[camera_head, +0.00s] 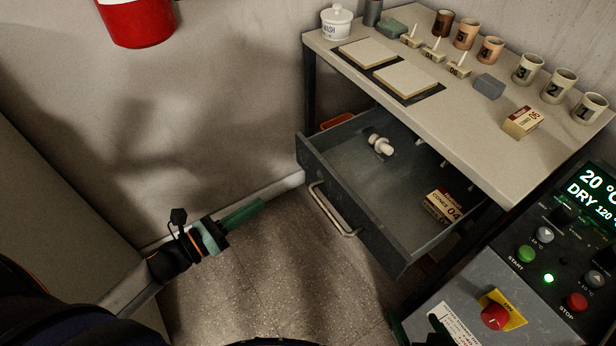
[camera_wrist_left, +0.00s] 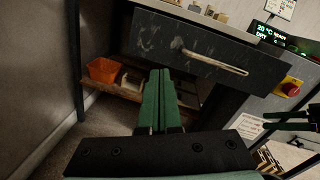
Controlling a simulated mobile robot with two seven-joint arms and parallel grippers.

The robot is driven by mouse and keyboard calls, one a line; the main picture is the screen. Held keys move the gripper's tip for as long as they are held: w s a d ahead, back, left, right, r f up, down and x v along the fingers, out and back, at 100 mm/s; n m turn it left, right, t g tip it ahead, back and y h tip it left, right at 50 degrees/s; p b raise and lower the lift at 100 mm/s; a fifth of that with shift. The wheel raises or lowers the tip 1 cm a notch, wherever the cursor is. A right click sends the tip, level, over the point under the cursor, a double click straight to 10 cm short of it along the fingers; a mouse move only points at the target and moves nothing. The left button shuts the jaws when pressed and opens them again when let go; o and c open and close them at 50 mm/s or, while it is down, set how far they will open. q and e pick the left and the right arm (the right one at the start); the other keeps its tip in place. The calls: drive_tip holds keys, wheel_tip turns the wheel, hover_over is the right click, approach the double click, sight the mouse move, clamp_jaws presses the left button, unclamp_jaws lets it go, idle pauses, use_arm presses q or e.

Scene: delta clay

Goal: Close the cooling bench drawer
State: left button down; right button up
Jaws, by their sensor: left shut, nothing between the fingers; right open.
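The cooling bench drawer (camera_head: 350,208) is pulled well out from under the bench top, its inside visible. Its light bar handle (camera_head: 328,210) runs along the dark front. Inside lie a box marked 04 (camera_head: 443,207) and a white knobbed piece (camera_head: 381,145). My left gripper (camera_head: 262,203), with green fingers, is shut and empty, left of the drawer front and apart from it. In the left wrist view its fingers (camera_wrist_left: 158,72) point towards the drawer front (camera_wrist_left: 185,45), below the handle (camera_wrist_left: 210,58). My right gripper (camera_wrist_left: 297,120) shows open at that view's right edge, apart from the drawer.
The bench top (camera_head: 460,135) holds numbered cups, tiles, a lidded white jar (camera_head: 336,22) and a small box (camera_head: 523,122). A control panel (camera_head: 555,250) with a red knob (camera_head: 494,317) stands at right. An orange bin (camera_wrist_left: 103,70) sits on the lower shelf. Floor left of the drawer is clear.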

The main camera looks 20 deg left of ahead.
use_arm(q)
drive_tip(key=m+h, duration=0.2)
drive_tip(key=m, duration=0.3)
drive_tip(key=g, duration=0.1)
approach(317, 174)
drive_tip(key=shift+m, duration=0.3)
drive_tip(key=x, duration=0.6)
drive_tip(key=shift+w+d, duration=0.2)
drive_tip(key=shift+w, duration=0.05)
drive_tip(key=shift+d, duration=0.1)
